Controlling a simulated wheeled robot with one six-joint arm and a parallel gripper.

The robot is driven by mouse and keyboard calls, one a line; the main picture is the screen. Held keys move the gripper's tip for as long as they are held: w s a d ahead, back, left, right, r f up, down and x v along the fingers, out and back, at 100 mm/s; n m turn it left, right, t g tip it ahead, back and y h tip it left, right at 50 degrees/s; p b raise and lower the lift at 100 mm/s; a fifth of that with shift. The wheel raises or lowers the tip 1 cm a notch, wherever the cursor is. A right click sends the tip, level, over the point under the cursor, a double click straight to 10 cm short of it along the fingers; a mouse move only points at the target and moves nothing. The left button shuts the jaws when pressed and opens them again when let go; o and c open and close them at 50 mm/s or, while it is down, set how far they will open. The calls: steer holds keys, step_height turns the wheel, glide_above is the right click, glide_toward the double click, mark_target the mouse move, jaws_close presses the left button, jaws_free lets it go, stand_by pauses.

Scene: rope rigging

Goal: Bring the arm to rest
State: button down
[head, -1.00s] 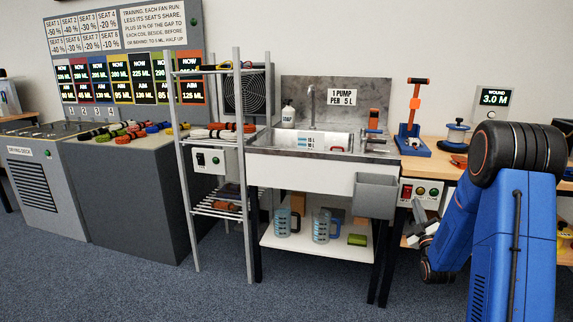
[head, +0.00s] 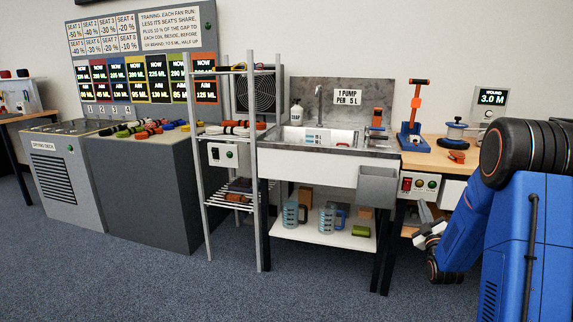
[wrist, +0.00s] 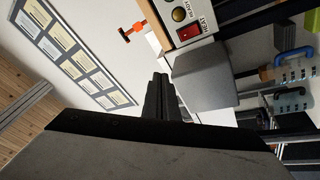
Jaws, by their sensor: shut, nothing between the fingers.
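My blue arm with black joints fills the right of the head view, folded over beside the workbench. My gripper (head: 428,238) hangs low in front of the bench, partly hidden by my arm. In the wrist view my gripper (wrist: 163,98) shows as dark fingers closed together, with nothing between them. It points toward a grey bin (wrist: 205,82), and I see no contact. That grey bin (head: 377,186) hangs on the front of the sink bench in the head view.
The sink (head: 318,139) stands mid-view, with jugs (head: 327,219) on its lower shelf. A wire rack (head: 257,165) and a grey bench (head: 140,190) with rope coils stand left. The wooden bench (head: 435,157) holds a blue-based tool (head: 413,140). Carpet in front is clear.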

steer(key=s+a+r+m+g, duration=0.3)
steer(key=s+a+g, duration=0.25)
steer(key=s, duration=0.25)
steer(key=s+a+r+m+g, duration=0.2)
steer(key=s+a+r+g, duration=0.15)
steer(key=s+a, duration=0.4)
steer(key=s+a+f+m+g+y, duration=0.1)
steer(key=s+a+g, duration=0.1)
steer(key=s, duration=0.9)
steer(key=s+a+f+m+g, duration=0.2)
steer(key=s+a+g, duration=0.1)
steer(key=s, duration=0.9)
steer(key=s+a+f+m+g+y, duration=0.1)
steer(key=s+a+g, duration=0.1)
steer(key=s, duration=0.9)
steer(key=shift+s+a+f+m+g+y, duration=0.3)
steer(key=shift+s+a+g, duration=0.1)
steer(key=shift+a, duration=0.15)
